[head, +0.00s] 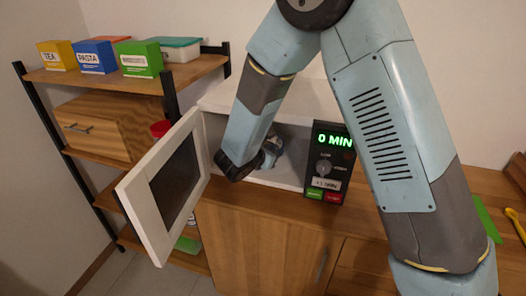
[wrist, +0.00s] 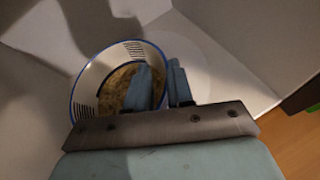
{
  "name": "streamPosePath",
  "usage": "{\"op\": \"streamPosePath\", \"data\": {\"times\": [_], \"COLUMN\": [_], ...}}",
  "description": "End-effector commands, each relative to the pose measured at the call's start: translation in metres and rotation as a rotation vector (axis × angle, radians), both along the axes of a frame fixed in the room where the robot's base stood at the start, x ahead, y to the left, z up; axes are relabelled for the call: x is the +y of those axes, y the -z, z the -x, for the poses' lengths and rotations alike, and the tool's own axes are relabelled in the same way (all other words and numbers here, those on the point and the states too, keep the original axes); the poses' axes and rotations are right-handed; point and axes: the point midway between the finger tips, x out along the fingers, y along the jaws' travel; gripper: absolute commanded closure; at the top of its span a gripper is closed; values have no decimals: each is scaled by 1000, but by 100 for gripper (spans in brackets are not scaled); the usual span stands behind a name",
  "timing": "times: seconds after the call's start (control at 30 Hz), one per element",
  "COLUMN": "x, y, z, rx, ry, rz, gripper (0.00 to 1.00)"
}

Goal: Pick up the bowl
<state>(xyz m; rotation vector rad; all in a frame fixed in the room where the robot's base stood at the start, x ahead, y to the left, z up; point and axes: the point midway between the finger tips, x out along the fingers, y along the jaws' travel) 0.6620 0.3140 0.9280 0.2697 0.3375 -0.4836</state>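The bowl (wrist: 92,78) is white with a blue rim and dark line patterns, and holds a tan, grainy food. It shows in the wrist view, inside the white microwave (head: 290,138). My gripper (wrist: 160,76) has its two fingers close together across the bowl's right-hand wall, the left finger inside the bowl and the right one outside. It looks shut on that wall. In the head view my gripper (head: 270,153) is inside the microwave opening, and the bowl is hidden there.
The microwave door (head: 160,185) stands open to the left, beside my arm. The control panel (head: 330,162) reads "0 MIN" at the right of the opening. A wooden cabinet (head: 260,235) is below. A shelf (head: 125,75) with colored boxes stands at the left.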

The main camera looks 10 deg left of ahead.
Motion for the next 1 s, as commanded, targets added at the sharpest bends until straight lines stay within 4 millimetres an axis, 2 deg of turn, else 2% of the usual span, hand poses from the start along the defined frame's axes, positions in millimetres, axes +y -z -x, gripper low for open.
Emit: {"op": "streamPosePath", "data": {"times": [0.03, 0.2, 1.0], "x": [0, 0, 2], "y": [0, 1, -4], "z": [0, 0, 1], "rx": [1, 1, 1], "ry": [1, -1, -2], "rz": [1, 0, 1], "gripper": [85, 100, 100]}}
